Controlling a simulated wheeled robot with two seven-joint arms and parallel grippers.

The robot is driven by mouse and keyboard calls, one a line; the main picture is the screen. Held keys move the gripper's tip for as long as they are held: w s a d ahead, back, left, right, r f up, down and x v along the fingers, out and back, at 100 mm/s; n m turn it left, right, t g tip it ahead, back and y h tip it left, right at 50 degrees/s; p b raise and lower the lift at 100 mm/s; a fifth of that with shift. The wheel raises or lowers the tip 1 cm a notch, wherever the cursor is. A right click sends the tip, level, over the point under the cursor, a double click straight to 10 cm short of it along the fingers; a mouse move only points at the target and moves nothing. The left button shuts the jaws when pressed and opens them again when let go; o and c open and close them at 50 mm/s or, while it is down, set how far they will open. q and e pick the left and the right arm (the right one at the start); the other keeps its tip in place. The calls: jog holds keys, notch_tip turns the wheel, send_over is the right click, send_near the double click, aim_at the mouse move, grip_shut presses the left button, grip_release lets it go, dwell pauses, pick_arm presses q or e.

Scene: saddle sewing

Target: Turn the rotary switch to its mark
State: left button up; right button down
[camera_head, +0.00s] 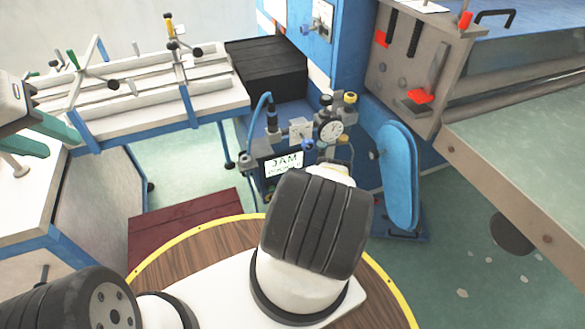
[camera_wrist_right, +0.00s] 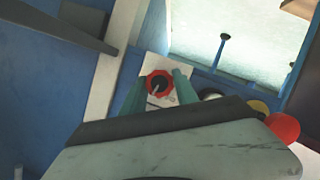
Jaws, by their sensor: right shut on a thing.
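The rotary switch (camera_wrist_right: 159,83) shows in the right wrist view as a red round knob with a dark centre and a pale pointer line. It sits on a white plate (camera_wrist_right: 153,66) with small dark markings, too small to read. My right gripper (camera_wrist_right: 160,86) has one green finger on each side of the knob and is shut on it. In the head view the right gripper is hidden behind my own arm, and I cannot pick out the switch there. My left gripper (camera_head: 64,150) is at the left edge, its two green fingers apart and empty, over the white bench.
A lit sign (camera_head: 284,164), a dial gauge (camera_head: 331,131) and a blue upright pad (camera_head: 398,175) stand beyond my right arm. A white rail bench (camera_head: 150,90) and a black box (camera_head: 267,68) are behind. Yellow (camera_wrist_right: 258,106) and red (camera_wrist_right: 283,127) round parts are near the right gripper.

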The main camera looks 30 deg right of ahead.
jog(key=shift+n, duration=0.3)
dwell(0.4)
jog(key=c, duration=0.9)
grip_release()
jog(key=shift+c, duration=0.2)
jog(key=v, duration=0.7)
jog(key=shift+s+a, duration=0.25)
jog(key=shift+s, duration=0.1)
jog(key=shift+r, duration=0.1)
